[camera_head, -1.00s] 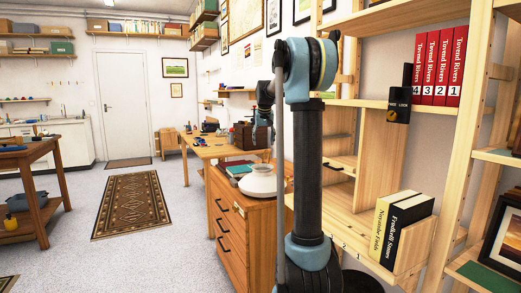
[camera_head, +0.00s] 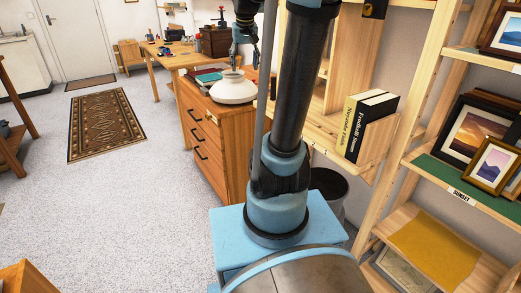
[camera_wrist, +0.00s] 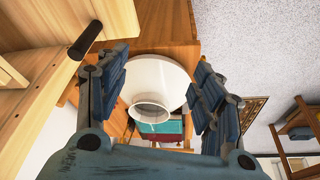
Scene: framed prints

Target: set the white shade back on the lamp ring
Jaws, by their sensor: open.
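The white shade (camera_head: 233,90) sits on top of the wooden drawer cabinet (camera_head: 207,131) in the head view, its narrow neck upward. In the wrist view the shade (camera_wrist: 160,75) shows between my two fingers, its round neck opening facing the camera. My gripper (camera_head: 243,58) is just above the shade in the head view, fingers pointing down. In the wrist view my gripper (camera_wrist: 161,68) is open, with a finger on either side of the shade. I cannot tell whether either finger touches it. I cannot make out the lamp ring in either view.
A teal and a red book (camera_head: 208,77) lie beside the shade on the cabinet. A wooden shelf unit with two upright books (camera_head: 363,125) stands to the right. Framed prints (camera_head: 476,133) fill the far-right shelves. Open floor (camera_head: 110,220) lies to the left.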

